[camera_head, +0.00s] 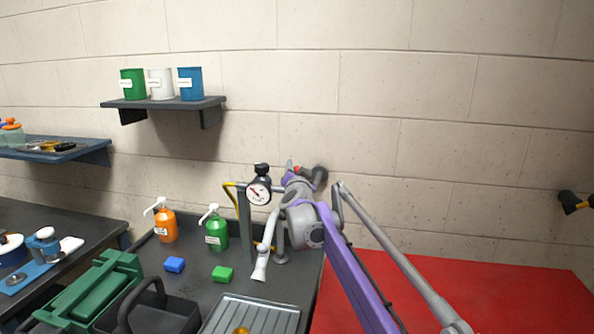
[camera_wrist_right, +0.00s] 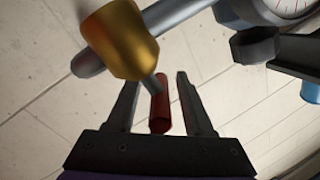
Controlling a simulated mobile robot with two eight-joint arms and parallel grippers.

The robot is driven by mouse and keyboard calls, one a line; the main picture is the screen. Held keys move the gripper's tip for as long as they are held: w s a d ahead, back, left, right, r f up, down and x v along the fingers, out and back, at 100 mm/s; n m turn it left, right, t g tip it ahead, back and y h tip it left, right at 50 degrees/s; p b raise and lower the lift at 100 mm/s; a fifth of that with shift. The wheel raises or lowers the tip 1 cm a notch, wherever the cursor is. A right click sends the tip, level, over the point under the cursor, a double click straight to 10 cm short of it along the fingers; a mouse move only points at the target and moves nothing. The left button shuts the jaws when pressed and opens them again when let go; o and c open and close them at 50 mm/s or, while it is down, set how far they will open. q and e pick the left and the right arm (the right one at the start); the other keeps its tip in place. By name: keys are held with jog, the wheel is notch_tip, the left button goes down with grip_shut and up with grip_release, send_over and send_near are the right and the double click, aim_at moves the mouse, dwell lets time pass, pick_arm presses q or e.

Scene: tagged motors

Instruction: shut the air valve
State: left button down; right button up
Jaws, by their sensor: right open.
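The air valve has a brass body (camera_wrist_right: 121,42) on a grey pipe and a red handle (camera_wrist_right: 159,106), seen in the right wrist view. My right gripper (camera_wrist_right: 157,84) is open, one finger on each side of the handle. A gap shows between the handle and each finger, so it is not gripped. In the head view the right gripper (camera_head: 305,172) is small at the end of my purple and grey arm, near the wall. The red handle shows beside it, while the arm hides much of the piping. My left gripper is not in view.
A pressure gauge (camera_head: 259,191) stands just left of my right gripper. Orange (camera_head: 167,227) and green (camera_head: 217,234) pump bottles, coloured blocks and a metal tray (camera_head: 252,314) are on the dark bench. A red surface (camera_head: 470,295) lies to the right. Shelves hang on the left wall.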

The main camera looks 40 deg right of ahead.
grip_shut()
jog(key=m+g+h+b, duration=0.1)
jog(key=b, duration=0.2)
jog(key=shift+f+h, duration=0.2)
jog(key=shift+h, duration=0.2)
jog(key=shift+r+m+g+h, duration=0.1)
jog(key=shift+m+g+h, duration=0.2)
jog(key=shift+m+g, duration=0.25)
jog(key=shift+s+r+m+g+h, duration=0.1)
jog(key=shift+m+g+h, duration=0.15)
jog(key=shift+g+h, duration=0.1)
jog(key=shift+s+d+g, duration=0.1)
jog(key=shift+g, duration=0.2)
